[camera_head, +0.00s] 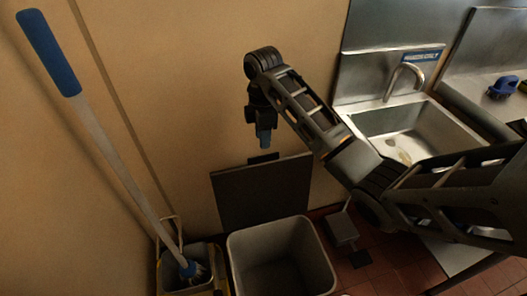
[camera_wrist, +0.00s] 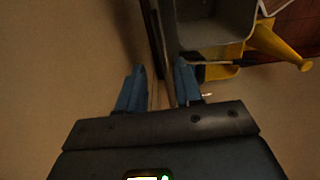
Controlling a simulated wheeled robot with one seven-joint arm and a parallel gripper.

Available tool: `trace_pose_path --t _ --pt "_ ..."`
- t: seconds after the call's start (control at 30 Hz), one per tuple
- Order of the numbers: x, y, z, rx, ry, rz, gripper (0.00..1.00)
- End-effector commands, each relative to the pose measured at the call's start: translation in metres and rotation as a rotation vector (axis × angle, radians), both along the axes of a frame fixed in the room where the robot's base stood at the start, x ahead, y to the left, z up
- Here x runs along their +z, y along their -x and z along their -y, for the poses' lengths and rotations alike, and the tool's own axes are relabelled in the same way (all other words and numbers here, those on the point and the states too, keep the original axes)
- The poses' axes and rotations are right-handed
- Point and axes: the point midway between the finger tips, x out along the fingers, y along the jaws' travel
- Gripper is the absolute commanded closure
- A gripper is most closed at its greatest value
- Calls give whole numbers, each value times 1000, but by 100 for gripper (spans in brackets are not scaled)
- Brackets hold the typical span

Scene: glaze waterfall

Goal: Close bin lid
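The grey bin (camera_head: 308,256) stands open on the floor at the bottom middle of the head view. Its dark lid (camera_head: 262,195) stands up at the bin's back, near the wall, with a small dark tab (camera_head: 263,158) on its top edge. My gripper (camera_head: 263,138) points down just above that edge. In the wrist view my gripper (camera_wrist: 159,72) has its two blue fingers apart with nothing held. The lid (camera_wrist: 157,28) shows edge-on as a dark strip between the fingers, and the bin (camera_wrist: 213,22) lies to its right. Contact with the lid cannot be told.
A yellow mop bucket (camera_head: 219,284) with a blue-handled mop (camera_head: 112,150) stands left of the bin. A small grey pedal-like box (camera_head: 342,229) is right of the bin. A metal sink (camera_head: 420,125) is at the right. The wall is close behind the lid.

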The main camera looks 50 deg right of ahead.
Motion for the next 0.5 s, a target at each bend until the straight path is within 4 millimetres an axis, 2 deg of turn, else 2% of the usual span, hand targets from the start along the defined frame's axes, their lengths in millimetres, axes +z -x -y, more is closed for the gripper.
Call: trace_pose_path --t 0.17,0.5 --pt "-15 2 2 4 1 -11 65" --pt "-64 1 2 2 2 -9 65"
